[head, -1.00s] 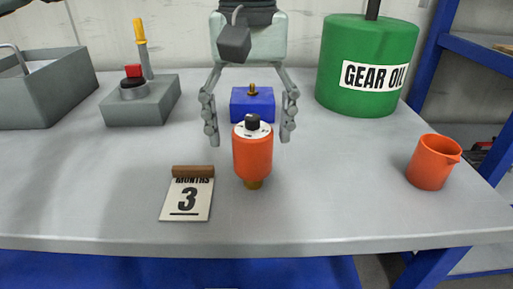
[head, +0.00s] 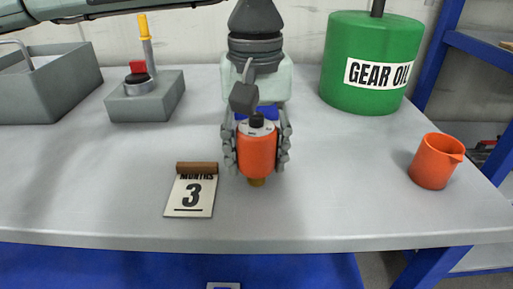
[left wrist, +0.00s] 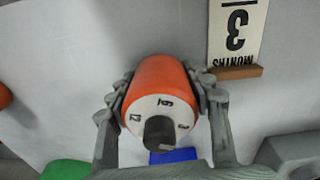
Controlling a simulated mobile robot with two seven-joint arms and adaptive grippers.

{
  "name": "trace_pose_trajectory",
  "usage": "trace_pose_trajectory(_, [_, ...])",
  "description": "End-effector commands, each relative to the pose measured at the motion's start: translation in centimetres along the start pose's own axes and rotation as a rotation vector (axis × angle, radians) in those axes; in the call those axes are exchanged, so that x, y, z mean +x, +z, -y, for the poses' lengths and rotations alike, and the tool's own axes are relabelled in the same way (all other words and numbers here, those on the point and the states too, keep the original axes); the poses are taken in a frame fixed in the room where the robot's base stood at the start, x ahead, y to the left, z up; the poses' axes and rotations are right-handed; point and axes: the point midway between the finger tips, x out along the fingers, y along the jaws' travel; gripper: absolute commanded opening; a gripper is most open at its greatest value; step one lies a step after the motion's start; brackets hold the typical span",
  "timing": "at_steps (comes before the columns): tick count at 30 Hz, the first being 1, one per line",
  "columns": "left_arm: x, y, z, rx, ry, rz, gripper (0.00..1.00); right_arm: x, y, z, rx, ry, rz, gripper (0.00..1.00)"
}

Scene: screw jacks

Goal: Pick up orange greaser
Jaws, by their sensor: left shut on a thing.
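The orange greaser (head: 257,152) is a rounded cylinder with a white numbered top, a black cap and a brass tip at its lower end. It stands upright near the middle of the grey table. My left gripper (head: 257,150) has come over it from behind, with one finger against each side, shut on it. In the left wrist view the greaser (left wrist: 160,88) sits between both fingers (left wrist: 163,95), its dial and black knob facing the camera. I cannot tell whether its tip touches the table. My right gripper is not in view.
A blue block (head: 257,111) is close behind the greaser, mostly hidden. A months card (head: 190,194) is to its left, an orange cup (head: 435,162) far right. A green gear oil can (head: 370,62), a grey switch box (head: 145,97) and a grey bin (head: 50,85) stand behind.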

Motion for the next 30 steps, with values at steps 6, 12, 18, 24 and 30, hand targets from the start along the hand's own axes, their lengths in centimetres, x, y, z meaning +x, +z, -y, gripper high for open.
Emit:
trace_pose_trajectory(6, [-0.1, 0.0, 0.0, 0.000, 0.000, -0.001, 0.06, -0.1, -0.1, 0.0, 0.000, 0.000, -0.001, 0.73])
trace_pose_trajectory(12, [-0.2, 0.0, 0.0, 0.000, 0.001, -0.001, 0.06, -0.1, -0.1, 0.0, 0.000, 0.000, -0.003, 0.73])
trace_pose_trajectory(18, [-1.6, -0.1, -0.1, 0.000, 0.003, -0.003, 0.06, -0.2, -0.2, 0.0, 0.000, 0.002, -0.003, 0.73])
trace_pose_trajectory(24, [-4.7, -0.1, 1.1, -0.004, 0.003, -0.001, 0.06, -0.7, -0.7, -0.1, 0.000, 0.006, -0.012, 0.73])
trace_pose_trajectory(30, [-7.5, 0.1, 5.8, -0.003, 0.004, -0.002, 0.06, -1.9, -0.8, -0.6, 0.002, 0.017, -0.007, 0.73])
